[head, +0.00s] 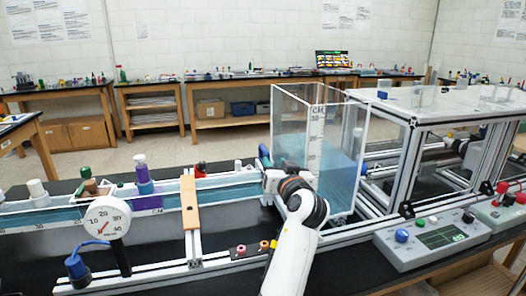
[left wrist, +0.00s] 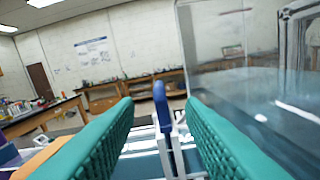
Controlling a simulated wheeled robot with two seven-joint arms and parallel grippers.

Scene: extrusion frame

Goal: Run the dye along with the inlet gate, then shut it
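The clear water tank (head: 340,150), partly filled with blue water, stands at the right end of the long flume (head: 235,188). The inlet gate's blue handle (head: 264,154) shows at the tank's left side. In the left wrist view the blue handle (left wrist: 160,105) stands upright on a white piece between my fingers' lines. My right gripper is not in view.
An orange-brown bar (head: 190,203) crosses the flume. A round dial gauge (head: 107,220) stands at the front left. A control box with a green display (head: 435,240) sits right of my arm. An aluminium frame (head: 412,165) stands behind it.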

